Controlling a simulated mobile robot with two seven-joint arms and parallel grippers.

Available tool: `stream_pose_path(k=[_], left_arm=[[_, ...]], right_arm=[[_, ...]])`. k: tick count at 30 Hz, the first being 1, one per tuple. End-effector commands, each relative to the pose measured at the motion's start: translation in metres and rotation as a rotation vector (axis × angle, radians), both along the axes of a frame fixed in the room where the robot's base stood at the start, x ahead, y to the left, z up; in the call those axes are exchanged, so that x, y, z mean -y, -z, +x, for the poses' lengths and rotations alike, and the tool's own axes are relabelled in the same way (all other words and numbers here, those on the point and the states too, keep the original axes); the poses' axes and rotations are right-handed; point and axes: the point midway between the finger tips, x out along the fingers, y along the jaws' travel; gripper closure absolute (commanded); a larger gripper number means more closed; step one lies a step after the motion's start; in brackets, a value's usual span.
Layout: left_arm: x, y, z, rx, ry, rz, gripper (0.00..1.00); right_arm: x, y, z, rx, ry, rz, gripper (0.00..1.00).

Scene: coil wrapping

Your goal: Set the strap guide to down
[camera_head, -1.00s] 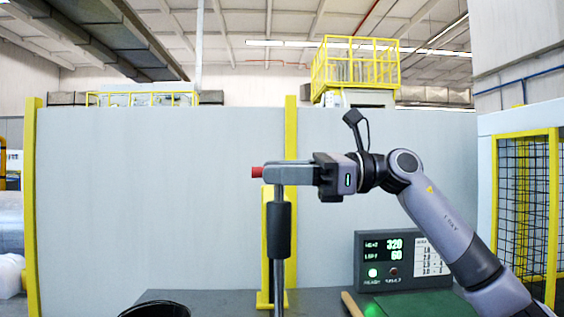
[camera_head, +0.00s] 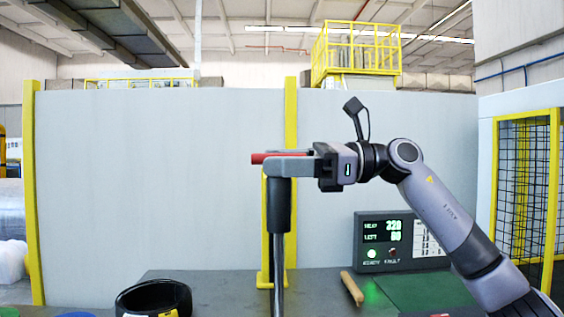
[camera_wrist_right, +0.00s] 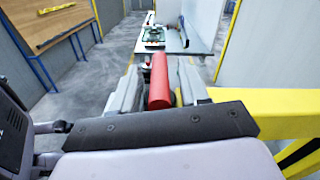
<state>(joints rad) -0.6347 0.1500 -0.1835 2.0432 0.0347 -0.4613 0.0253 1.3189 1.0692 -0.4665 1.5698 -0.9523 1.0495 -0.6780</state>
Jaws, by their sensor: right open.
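My right gripper (camera_head: 285,163) is open in the middle of the head view, its fingers pointing left. A red cylindrical bar (camera_head: 262,158) sticks out past the fingertips on the left. In the right wrist view the red bar (camera_wrist_right: 160,82) lies lengthwise between the two fingers, with the grip not closed on it. An upright post with a dark sleeve (camera_head: 279,207) stands directly below the fingers in the picture. I cannot tell whether they touch, or which part is the strap guide. My left gripper is not in view.
A display box (camera_head: 402,240) with lit digits and a green light stands at the right of the dark table (camera_head: 225,285). A wooden-handled tool (camera_head: 352,289) lies beside a green mat (camera_head: 425,290). A black ring (camera_head: 154,298) sits front left. A yellow-framed mesh fence (camera_head: 527,195) is at right.

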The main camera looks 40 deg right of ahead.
Motion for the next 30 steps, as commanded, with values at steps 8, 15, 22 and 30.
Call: stream_pose_path(k=[8, 15, 22, 30], left_arm=[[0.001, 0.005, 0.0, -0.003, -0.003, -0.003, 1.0], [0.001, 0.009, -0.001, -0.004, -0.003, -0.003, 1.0], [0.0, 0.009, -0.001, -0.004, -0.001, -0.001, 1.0], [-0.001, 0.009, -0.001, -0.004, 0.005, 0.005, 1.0]], right_arm=[[0.027, 0.001, -0.016, 0.001, 0.005, 0.001, 0.56], [0.055, 0.001, -0.033, -0.001, 0.003, -0.001, 0.56], [0.061, 0.0, -0.038, 0.0, 0.001, -0.001, 0.56], [0.061, 0.0, -0.038, 0.0, 0.001, -0.001, 0.56]])
